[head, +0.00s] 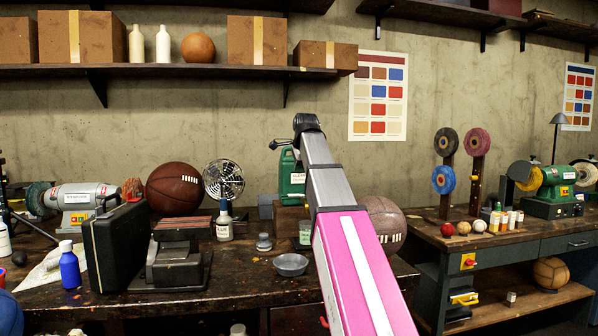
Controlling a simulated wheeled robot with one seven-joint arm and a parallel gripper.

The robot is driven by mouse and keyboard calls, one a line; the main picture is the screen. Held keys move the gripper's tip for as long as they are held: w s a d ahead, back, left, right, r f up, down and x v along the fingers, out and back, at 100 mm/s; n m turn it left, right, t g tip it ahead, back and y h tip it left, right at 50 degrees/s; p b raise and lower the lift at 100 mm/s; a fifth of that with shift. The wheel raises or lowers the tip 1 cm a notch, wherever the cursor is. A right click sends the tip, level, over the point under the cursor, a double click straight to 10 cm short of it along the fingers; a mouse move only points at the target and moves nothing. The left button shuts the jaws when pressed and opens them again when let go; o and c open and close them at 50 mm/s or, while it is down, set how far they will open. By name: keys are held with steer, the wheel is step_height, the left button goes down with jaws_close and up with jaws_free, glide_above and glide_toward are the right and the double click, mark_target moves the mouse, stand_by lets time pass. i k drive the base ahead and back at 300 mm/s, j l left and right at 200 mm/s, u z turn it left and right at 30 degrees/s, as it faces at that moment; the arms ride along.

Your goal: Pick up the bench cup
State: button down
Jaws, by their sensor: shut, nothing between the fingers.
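A shallow grey metal cup (291,265), shaped like a small bowl, stands upright on the dark workbench (240,278) near its front edge. It is just left of my pink and grey arm and looks empty. My gripper (276,144) is at the far end of my raised arm, small and dark, turned to the left. It is shut with nothing in it, above and well apart from the cup. Its fingers are too small to make out clearly.
A green jug (290,176) and a brown ball (383,222) stand behind. A black case (118,250) and machine (175,262) crowd the left.

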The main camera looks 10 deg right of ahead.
mark_target(305, 227)
steer(key=k, duration=1)
